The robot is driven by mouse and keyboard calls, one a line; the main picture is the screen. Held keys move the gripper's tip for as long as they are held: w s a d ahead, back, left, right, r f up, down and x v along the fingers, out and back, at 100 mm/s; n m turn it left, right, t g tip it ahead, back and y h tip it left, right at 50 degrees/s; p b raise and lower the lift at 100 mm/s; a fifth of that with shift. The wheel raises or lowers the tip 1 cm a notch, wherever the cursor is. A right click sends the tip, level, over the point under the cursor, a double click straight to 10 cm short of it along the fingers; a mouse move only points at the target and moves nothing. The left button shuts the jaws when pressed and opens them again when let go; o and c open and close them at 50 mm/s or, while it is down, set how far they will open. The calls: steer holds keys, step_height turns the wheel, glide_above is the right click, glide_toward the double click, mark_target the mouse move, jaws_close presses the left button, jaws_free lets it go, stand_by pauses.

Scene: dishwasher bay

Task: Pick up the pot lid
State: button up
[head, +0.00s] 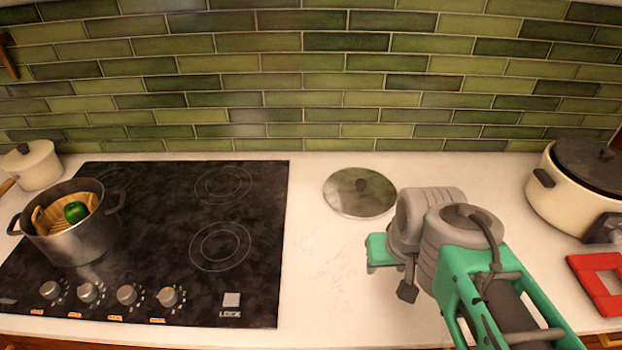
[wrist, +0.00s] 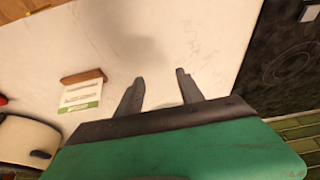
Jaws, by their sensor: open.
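The pot lid (head: 360,192) lies flat on the white counter, right of the cooktop, in the head view. The lid does not show in the wrist view.
A metal pot (head: 75,240) with a green vegetable (head: 76,211) inside stands on the black cooktop (head: 170,235). A cream cooker (head: 570,200) and a red frame-shaped thing (head: 600,283) are at the right. A tiled wall (head: 330,80) rises behind. Counter left of my gripper is clear.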

steer(key=shift+o, duration=0.8)
steer(key=w+r+n+g, duration=0.1)
steer(key=w+r+n, duration=0.2)
steer(key=w, duration=0.8)
step_height(320, 180, up, 3)
steer(key=shift+w+d+f+p, duration=0.15)
steer(key=shift+w+d+p, duration=0.2)
steer(key=shift+d+p, duration=0.1)
steer(key=n+g+p, duration=0.1)
steer(key=n+g, duration=0.2)
steer(key=n, duration=0.6)
glide_toward(361, 182)
steer(key=shift+s+a+f, duration=0.3)
steer(key=shift+s+f, duration=0.25)
steer(key=shift+s, duration=0.15)
steer(key=shift+n, duration=0.5)
steer(key=f+p, duration=0.1)
steer(key=f, duration=0.1)
steer(key=w+f+p, duration=0.1)
steer(key=f, duration=0.2)
steer(key=f+p, duration=0.1)
steer(key=f, duration=0.2)
steer(key=shift+w+d, duration=0.15)
steer(key=shift+d, duration=0.2)
steer(key=shift+f, duration=0.5)
steer(key=shift+c, duration=0.4)
jaws_close()
